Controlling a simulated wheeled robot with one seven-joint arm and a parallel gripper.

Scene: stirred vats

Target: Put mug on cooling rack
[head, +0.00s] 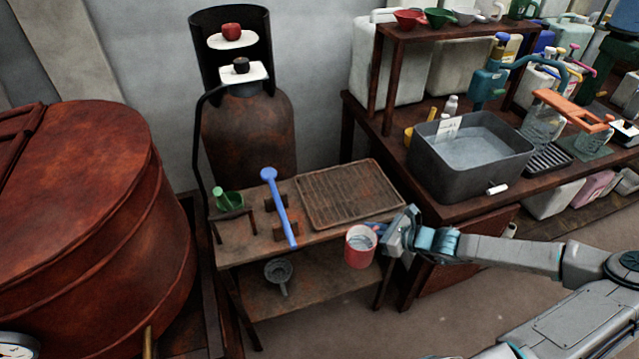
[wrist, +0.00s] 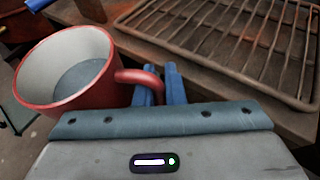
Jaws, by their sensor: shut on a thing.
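A red mug (head: 360,247) with a pale inside hangs in my gripper (head: 380,231), just off the front right edge of the small table. In the wrist view the mug (wrist: 90,85) is upright, and my gripper (wrist: 160,85) is shut on its handle. The inside bottom looks grey; I cannot tell if it holds liquid. The cooling rack (head: 350,194) is a rusty wire grid lying flat on the table's right part. It is empty and sits behind the mug. It also shows in the wrist view (wrist: 230,40), close ahead and to the right.
A blue long-handled tool (head: 280,207) lies on a stand left of the rack, with a green cup (head: 229,201) further left. A grey basin (head: 470,150) stands on the bench at right. A strainer (head: 279,273) is on the lower shelf. A large rusty vat (head: 90,220) fills the left.

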